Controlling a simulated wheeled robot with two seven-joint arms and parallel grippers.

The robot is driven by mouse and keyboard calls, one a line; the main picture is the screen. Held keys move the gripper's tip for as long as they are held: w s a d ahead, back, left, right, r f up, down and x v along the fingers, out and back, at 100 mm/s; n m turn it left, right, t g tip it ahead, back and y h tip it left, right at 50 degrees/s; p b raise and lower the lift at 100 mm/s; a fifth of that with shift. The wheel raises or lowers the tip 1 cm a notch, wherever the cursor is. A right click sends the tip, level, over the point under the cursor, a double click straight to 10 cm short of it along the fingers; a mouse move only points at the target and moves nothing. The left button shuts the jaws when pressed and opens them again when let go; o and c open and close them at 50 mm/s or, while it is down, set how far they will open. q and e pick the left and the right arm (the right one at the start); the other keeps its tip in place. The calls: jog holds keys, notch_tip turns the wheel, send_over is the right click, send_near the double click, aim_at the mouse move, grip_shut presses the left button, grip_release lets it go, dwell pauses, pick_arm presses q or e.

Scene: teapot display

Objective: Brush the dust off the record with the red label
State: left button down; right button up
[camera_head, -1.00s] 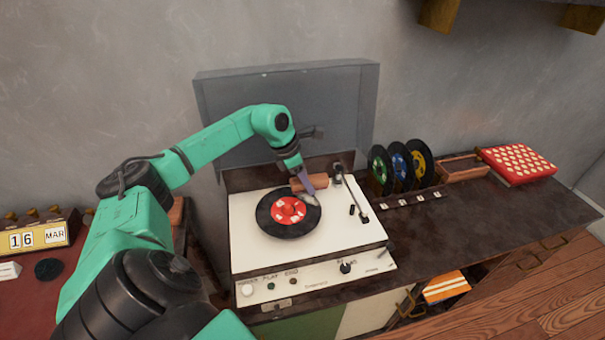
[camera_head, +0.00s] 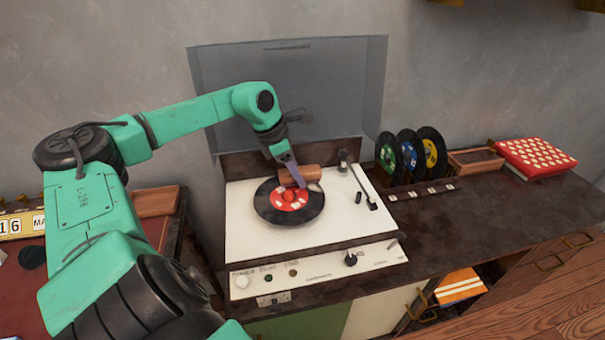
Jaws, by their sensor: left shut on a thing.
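A black record with a red label (camera_head: 287,213) lies on the cream record player (camera_head: 243,235), whose clear lid (camera_head: 325,90) stands open behind. White specks show on the label. My left gripper (camera_head: 297,181) reaches in from the left and is shut on a brown wooden brush (camera_head: 317,174), held over the far edge of the record. I cannot tell whether the brush touches the record. The tonearm (camera_head: 365,195) is at the right side, off the record. My right gripper is not in view.
Several records with green, blue and yellow labels stand in a rack (camera_head: 410,188) at the right. Beyond are a wooden tray (camera_head: 474,162) and a red patterned box (camera_head: 535,156). A calendar block (camera_head: 20,224) stands at far left. The dark counter front right is clear.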

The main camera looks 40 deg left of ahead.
aim_at(303, 169)
pick_arm(q)
jog(key=shift+s+a+r+p, duration=0.1)
jog(key=shift+a+r+p, duration=0.1)
jog(key=shift+r+p, duration=1.25)
jog(key=shift+s+a+r+p, duration=0.1)
jog(key=shift+a+r+p, duration=0.05)
jog(key=shift+r+p, duration=1.25)
jog(key=shift+r, duration=0.2)
